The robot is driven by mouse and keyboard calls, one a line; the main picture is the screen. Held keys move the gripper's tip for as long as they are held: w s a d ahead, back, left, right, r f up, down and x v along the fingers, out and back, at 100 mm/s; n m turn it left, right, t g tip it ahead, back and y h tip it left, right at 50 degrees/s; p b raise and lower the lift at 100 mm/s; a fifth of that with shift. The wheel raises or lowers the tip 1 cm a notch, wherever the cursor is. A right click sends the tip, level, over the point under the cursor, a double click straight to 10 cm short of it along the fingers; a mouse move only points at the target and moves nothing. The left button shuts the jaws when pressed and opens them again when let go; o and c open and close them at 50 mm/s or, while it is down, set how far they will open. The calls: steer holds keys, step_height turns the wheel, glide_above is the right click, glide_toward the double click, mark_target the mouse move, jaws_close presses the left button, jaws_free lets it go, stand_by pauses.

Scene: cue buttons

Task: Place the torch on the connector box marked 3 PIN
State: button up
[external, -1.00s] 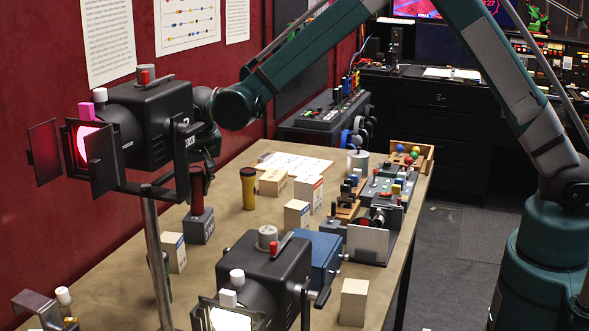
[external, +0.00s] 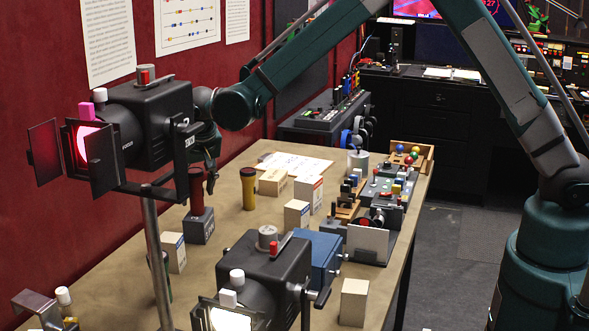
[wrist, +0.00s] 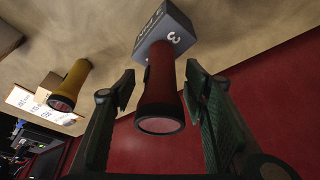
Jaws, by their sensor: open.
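A dark red torch (external: 196,191) stands upright, lens end up, on a grey connector box (external: 199,227). In the wrist view the red torch (wrist: 161,90) reaches toward the camera, and the grey box (wrist: 170,30) behind it bears a white 3 and further lettering too small to read surely. My gripper (wrist: 158,88) is open, one finger on each side of the torch, with gaps showing. In the external view my gripper (external: 211,172) is beside the torch's upper end, partly hidden by the stage lamp. A yellow torch (external: 248,190) stands apart on the table; it shows in the wrist view (wrist: 70,85).
A black stage lamp (external: 150,125) on a stand blocks part of the external view; another lamp (external: 265,275) is in front. Pale boxes (external: 297,214) and a blue case (external: 322,258) stand on the table (external: 228,215). The red wall (external: 60,225) is close by.

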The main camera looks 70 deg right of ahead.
mark_target(197, 173)
steer(key=shift+b+v, duration=0.3)
steer(key=shift+v, duration=5.75)
steer(key=shift+d+r, duration=0.1)
steer(key=s+r+n+t+y, duration=0.1)
steer(key=s+r, duration=0.4)
steer(key=s, duration=0.3)
steer(key=s+d+r+n, duration=0.1)
steer(key=s+r+n, duration=0.1)
steer(key=s+r, duration=0.5)
steer(key=s+r+n+t+y, duration=0.1)
steer(key=s+r, duration=0.2)
steer(key=s, duration=0.7)
steer(key=s+f+n+t, duration=0.1)
steer(key=s+f+n, duration=0.1)
steer(key=s, duration=1.1)
steer(key=s+f+n+y, duration=0.1)
steer(key=s+f+n, duration=0.1)
steer(key=s, duration=1.1)
steer(key=shift+s+a+t, duration=0.3)
steer(key=shift+s+t, duration=0.1)
